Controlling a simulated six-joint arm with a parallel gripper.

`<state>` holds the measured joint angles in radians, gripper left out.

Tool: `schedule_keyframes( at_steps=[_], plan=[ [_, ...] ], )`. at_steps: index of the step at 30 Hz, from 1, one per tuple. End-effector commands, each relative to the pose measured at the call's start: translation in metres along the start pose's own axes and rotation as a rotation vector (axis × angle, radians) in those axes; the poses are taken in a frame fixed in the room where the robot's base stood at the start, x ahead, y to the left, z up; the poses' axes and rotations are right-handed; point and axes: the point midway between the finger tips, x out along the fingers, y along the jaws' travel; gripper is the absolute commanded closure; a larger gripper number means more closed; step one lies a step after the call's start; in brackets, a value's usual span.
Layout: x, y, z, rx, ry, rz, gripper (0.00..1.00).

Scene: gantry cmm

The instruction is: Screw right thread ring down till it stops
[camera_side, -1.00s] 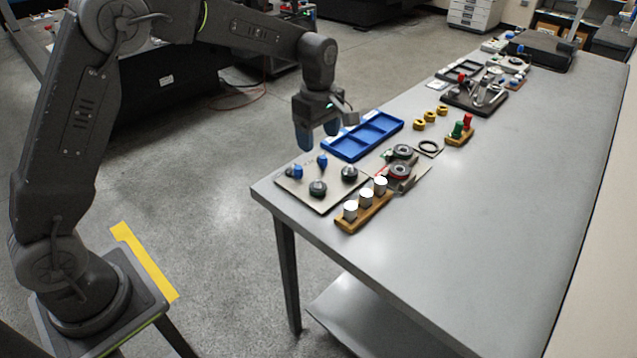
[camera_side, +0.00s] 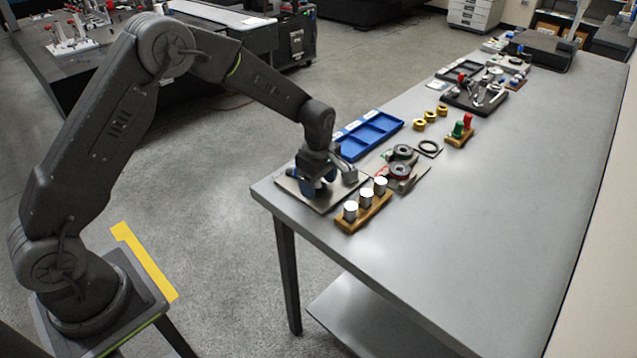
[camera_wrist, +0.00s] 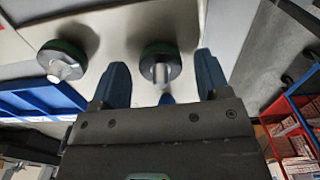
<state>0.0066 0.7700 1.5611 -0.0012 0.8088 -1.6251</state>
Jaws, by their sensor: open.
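A thin plate (camera_side: 291,186) lies at the near left corner of the table. In the wrist view two round dark rings with green rims sit around silver studs on it. The right ring (camera_wrist: 174,60) lies between my open blue fingers, with gaps showing at both sides. The left ring (camera_wrist: 70,50) is outside the fingers. My gripper (camera_side: 318,189) is low over the plate and also shows in the wrist view (camera_wrist: 161,66). A bit of a blue part (camera_wrist: 166,98) shows below the right ring.
A blue tray (camera_side: 344,150) lies behind the plate. A wooden block (camera_side: 364,213) with white-topped cylinders stands close to its right. Dark round gauges (camera_side: 400,171) and several yellow rings (camera_side: 431,115) are farther back. The table's right side is clear.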

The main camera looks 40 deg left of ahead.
Motion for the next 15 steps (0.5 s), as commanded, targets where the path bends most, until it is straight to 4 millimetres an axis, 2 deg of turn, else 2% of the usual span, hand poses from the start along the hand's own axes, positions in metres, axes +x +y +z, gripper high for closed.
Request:
schedule_keyframes(
  at_steps=[11, 15],
  plan=[
    [0.0053, -0.0002, 0.0000, 0.000, 0.000, -0.001, 0.31],
    [0.0050, -0.0001, 0.0000, 0.000, 0.000, 0.000, 0.45]
  ],
)
